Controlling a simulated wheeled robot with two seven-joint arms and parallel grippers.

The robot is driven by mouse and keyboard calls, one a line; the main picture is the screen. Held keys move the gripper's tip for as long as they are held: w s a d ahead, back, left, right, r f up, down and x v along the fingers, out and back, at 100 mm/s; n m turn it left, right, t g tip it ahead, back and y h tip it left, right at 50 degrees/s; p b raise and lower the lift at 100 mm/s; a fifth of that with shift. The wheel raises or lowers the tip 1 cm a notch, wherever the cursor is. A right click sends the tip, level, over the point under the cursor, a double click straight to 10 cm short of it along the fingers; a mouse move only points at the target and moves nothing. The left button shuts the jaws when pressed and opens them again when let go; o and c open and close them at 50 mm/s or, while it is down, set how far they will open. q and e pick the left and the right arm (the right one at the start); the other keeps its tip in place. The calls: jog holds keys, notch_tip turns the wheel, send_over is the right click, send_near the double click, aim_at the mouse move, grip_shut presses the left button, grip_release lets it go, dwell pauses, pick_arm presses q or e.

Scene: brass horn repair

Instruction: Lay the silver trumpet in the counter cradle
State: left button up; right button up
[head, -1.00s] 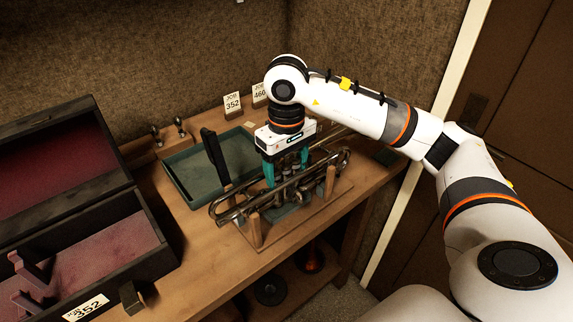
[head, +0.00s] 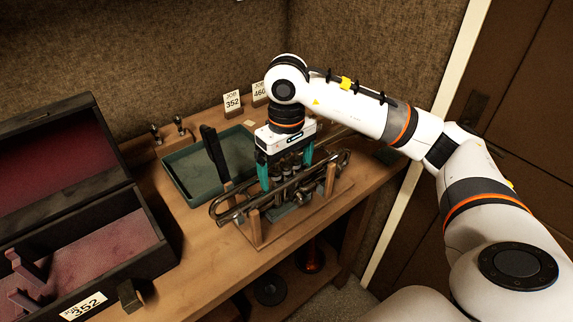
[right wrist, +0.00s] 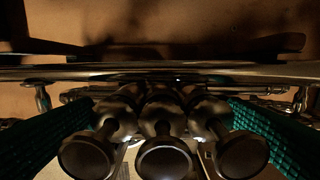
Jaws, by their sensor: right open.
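The silver trumpet (head: 292,186) lies across the upright wooden posts of the cradle (head: 256,229) on the counter. My right gripper (head: 286,168) points down over the trumpet's middle, with its teal fingers apart on either side of the valves. In the right wrist view the trumpet's valves (right wrist: 162,155) stand between the two open fingers, with a gap on each side, and its long tubing (right wrist: 160,73) runs across the picture. The wrist and fingers hide part of the trumpet's far side. My left gripper is not in view.
A green tray (head: 183,186) lies behind the cradle, with a dark upright piece (head: 214,150) at its front. An open dark case (head: 150,262) with red lining stands at left. Job cards (head: 233,103) stand at the back. A brown door (head: 525,110) is at right.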

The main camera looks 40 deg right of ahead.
jog(key=shift+f, duration=0.15)
jog(key=shift+r, duration=0.5)
notch_tip(320, 180, up, 11)
jog(key=shift+r+p, duration=0.15)
jog(key=shift+p, duration=0.3)
